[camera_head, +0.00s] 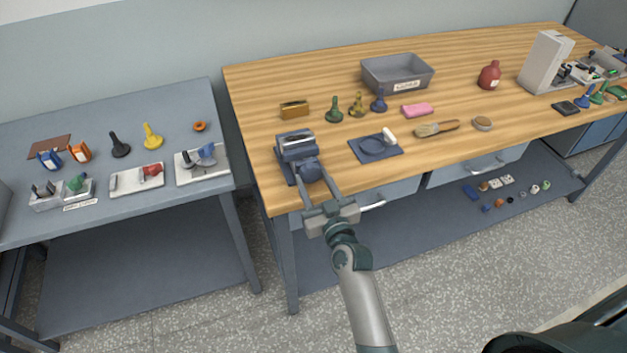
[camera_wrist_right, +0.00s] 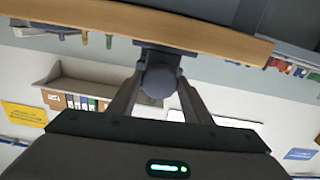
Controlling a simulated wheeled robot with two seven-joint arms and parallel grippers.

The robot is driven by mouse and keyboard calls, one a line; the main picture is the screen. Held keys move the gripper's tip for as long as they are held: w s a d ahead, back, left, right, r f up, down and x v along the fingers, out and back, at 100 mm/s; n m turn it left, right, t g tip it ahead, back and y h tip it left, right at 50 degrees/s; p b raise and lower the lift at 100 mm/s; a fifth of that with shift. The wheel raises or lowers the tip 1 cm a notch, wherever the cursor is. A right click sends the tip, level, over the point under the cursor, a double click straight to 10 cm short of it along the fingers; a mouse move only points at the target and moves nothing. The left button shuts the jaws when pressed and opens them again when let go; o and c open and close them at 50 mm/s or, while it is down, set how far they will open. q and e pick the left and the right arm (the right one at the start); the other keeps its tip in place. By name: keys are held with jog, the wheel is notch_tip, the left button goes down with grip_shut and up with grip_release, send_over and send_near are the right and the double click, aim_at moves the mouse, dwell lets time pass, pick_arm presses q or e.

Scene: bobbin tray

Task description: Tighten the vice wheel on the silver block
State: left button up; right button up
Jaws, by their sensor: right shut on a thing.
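The vice (camera_head: 295,146) stands at the left front corner of the wooden bench, with the silver block (camera_head: 294,139) between its jaws at the top. The blue-grey vice wheel (camera_head: 311,172) is on the vice's front. My right gripper (camera_head: 317,184) reaches it from the front, with one finger on each side, and is shut on the wheel. In the right wrist view the wheel (camera_wrist_right: 159,80) shows as a dark round knob between the two fingers (camera_wrist_right: 158,88), below the bench edge. Whether the vice jaws press on the block cannot be told. My left gripper is not in view.
On the wooden bench (camera_head: 480,60) near the vice are a blue mat (camera_head: 376,148), a brush (camera_head: 437,128), a brass-coloured box (camera_head: 294,109), several knobbed stamps and a grey bin (camera_head: 397,73). A lower grey table (camera_head: 120,215) stands to the left, across a gap.

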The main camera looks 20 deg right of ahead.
jog(key=shift+m, duration=0.3)
jog(key=m+p, duration=0.1)
jog(key=m, duration=0.2)
jog(key=shift+r, duration=0.1)
jog(key=shift+a+m+p, duration=0.1)
jog(key=shift+m+p, duration=0.65)
jog(key=shift+m, duration=1.05)
jog(key=o, duration=1.1)
jog(key=shift+c, duration=0.2)
jog(key=shift+s, duration=0.1)
